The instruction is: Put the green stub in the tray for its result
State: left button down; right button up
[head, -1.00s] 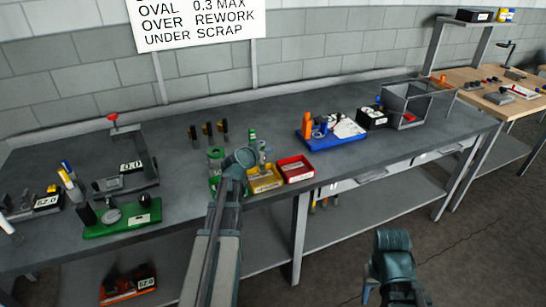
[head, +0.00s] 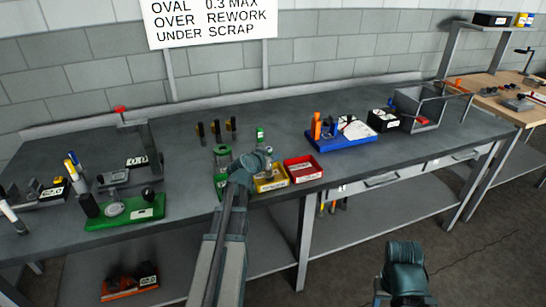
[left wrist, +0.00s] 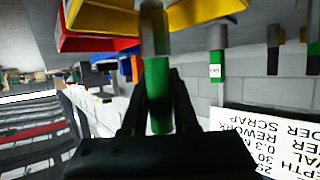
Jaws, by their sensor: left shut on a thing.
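My left gripper (head: 264,158) is over the near edge of the bench, beside the yellow tray. In the left wrist view the gripper (left wrist: 158,85) is shut on a stub (left wrist: 158,100) with a green part and a grey part. In the head view the held stub is mostly hidden by the gripper. A green tray (head: 220,188), a yellow tray (head: 270,184) and a red tray (head: 304,172) stand in a row. The yellow tray also shows close in the left wrist view (left wrist: 190,14). My right gripper (head: 402,285) is low at the front; its fingers are unclear.
Another green piece with a white label (head: 260,134) stands behind the trays. Several dark and yellow pieces (head: 216,129) stand to its left. A green gauge base (head: 125,212) is at the left and a blue tray (head: 345,140) at the right. A wall sign (head: 210,20) hangs behind.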

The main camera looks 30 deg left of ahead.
pick_arm(q)
jog(key=c, duration=0.7)
grip_release()
jog(key=shift+r+p, duration=0.25)
jog(key=shift+p, duration=0.15)
jog(key=p+v, duration=0.4)
jog(key=v, duration=0.8)
jog(key=shift+f, duration=0.15)
